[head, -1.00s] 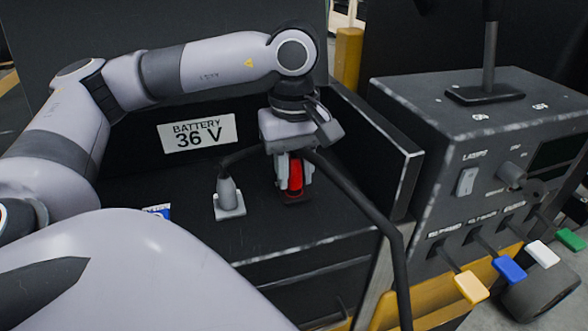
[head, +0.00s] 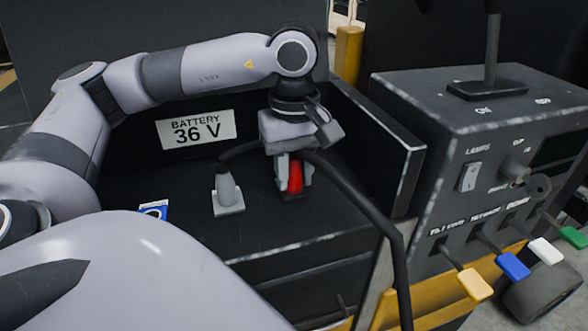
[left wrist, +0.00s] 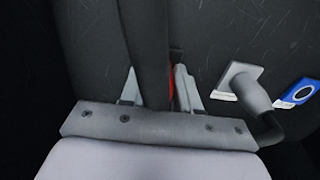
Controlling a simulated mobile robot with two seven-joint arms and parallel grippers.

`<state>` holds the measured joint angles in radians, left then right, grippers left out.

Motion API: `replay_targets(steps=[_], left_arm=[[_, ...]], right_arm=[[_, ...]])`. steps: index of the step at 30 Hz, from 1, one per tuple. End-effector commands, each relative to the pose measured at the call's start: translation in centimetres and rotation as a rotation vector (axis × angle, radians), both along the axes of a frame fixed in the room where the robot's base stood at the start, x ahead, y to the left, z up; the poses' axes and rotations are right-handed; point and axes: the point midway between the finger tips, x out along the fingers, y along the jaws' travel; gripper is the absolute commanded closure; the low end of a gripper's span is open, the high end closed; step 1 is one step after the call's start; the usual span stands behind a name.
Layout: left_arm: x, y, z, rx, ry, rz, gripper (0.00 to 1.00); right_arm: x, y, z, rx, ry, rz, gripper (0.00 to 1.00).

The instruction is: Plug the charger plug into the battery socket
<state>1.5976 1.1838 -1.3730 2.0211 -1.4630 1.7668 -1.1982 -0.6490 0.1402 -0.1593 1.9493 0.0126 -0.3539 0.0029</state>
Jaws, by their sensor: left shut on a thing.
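My left gripper (head: 294,183) points down over the battery top and is shut on the red plug (head: 296,172). In the left wrist view, only a thin red strip of the plug (left wrist: 173,90) shows between the fingers, behind a thick black cable (left wrist: 148,50). A small dark block (head: 296,197) shows right under the red plug in the head view. I cannot tell whether it is the battery socket or the plug's own end, nor whether the plug is seated. My right gripper is not in view.
A grey connector (head: 227,192) with a black cable stands on the battery top (head: 250,225), left of the gripper. A blue-and-white tag (head: 153,210) lies further left. A raised wall (head: 385,150) and a control box with levers (head: 455,130) stand to the right.

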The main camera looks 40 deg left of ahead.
Motion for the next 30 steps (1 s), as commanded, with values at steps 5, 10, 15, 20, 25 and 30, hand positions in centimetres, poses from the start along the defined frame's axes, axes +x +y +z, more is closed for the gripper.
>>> replay_targets(steps=[5, 10, 15, 20, 25, 30], left_arm=[[0.0, 0.0, -0.1, 0.0, 0.0, 0.0, 0.39], [0.0, 0.0, 0.0, 0.0, -0.001, 0.0, 0.39], [0.1, 0.0, 0.6, -0.001, -0.003, 0.0, 0.39], [0.1, -0.1, 3.0, -0.001, -0.005, 0.0, 0.39], [0.1, 0.0, 5.7, 0.0, -0.003, 0.001, 0.39], [0.0, 0.0, 7.0, 0.0, -0.001, -0.001, 0.39]], right_arm=[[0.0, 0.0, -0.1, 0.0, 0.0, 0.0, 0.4], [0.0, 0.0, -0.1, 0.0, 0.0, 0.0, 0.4], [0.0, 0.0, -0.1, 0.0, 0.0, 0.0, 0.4], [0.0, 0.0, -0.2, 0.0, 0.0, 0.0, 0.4], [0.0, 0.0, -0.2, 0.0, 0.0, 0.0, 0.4], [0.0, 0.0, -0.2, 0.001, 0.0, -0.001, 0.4]])
